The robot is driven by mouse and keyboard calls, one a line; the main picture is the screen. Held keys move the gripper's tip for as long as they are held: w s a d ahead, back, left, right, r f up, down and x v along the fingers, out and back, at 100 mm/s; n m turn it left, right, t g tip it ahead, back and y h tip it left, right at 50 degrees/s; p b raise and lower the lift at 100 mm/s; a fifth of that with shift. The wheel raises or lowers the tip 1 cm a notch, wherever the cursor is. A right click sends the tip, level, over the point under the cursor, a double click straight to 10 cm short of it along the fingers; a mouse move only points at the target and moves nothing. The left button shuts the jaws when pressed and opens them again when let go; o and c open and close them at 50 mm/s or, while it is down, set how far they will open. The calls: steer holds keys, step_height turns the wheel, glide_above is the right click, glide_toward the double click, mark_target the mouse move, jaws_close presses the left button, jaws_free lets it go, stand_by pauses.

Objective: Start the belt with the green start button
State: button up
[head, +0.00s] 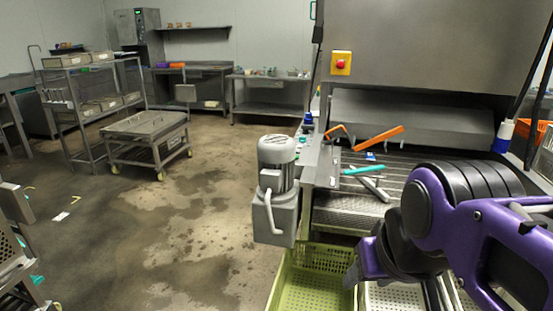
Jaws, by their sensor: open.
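A narrow side panel with small buttons (303,141) runs along the left edge of the belt machine, just behind the grey motor. Small green spots show on it, but they are too small to tell which is the start button. The belt (340,202) is a grey slatted surface under the steel hood, with orange and teal tools lying on it. My purple arm crosses the right side in front of the belt. My gripper (440,294) points down at the bottom edge, partly cut off, well to the right of the panel and apart from it. It looks empty.
A grey motor (277,165) with a gearbox stands at the machine's near left corner. A yellow-green crate (285,285) sits below the belt end. A red stop button on a yellow box (341,63) is on the hood. Open wet floor (190,220) lies left.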

steer(key=shift+c, duration=0.2)
jaws_close()
stand_by(1.6)
